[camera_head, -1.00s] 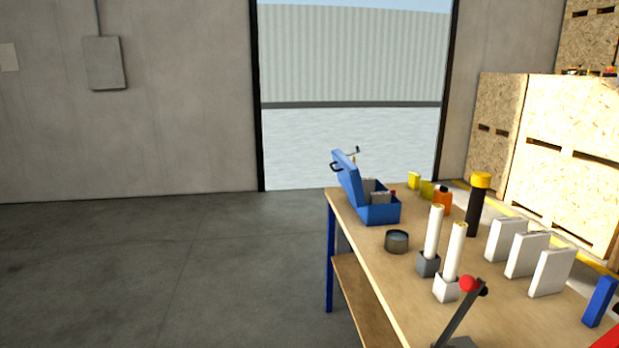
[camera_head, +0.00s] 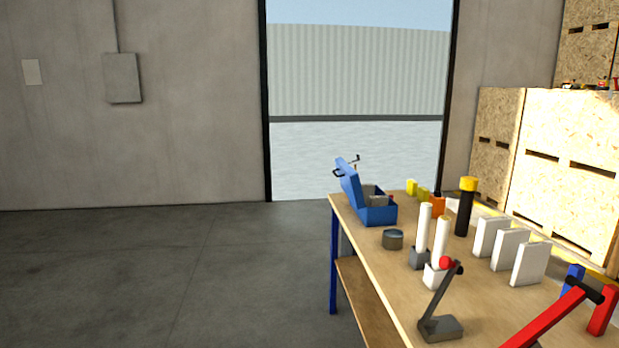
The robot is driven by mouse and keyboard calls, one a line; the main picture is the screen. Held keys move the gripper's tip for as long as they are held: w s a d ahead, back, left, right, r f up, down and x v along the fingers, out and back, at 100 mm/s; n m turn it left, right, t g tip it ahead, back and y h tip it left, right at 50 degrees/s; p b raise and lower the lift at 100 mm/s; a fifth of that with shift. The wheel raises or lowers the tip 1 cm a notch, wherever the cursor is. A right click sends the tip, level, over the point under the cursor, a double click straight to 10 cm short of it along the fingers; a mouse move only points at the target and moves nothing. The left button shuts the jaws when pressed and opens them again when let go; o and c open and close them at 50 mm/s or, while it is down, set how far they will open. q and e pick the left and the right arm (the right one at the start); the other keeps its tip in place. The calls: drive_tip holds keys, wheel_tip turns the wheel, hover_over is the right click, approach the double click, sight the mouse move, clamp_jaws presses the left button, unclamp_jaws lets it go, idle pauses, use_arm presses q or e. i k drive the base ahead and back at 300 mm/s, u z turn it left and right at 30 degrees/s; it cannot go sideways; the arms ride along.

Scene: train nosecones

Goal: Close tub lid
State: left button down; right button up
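The tub is a blue box (camera_head: 377,215) at the far left corner of the workbench. Its blue lid (camera_head: 349,184) stands raised and tilted back on the left side, with a dark handle on it. Grey items show inside the open box. Neither of my grippers is in view.
The wooden workbench (camera_head: 395,296) runs from centre to lower right. Floor at left is clear.

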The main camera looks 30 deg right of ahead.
sight(355, 192)
drive_tip(key=i, duration=1.9)
drive_tip(key=z, duration=0.9)
drive_tip(key=i, duration=1.25)
drive_tip(key=z, duration=1.3)
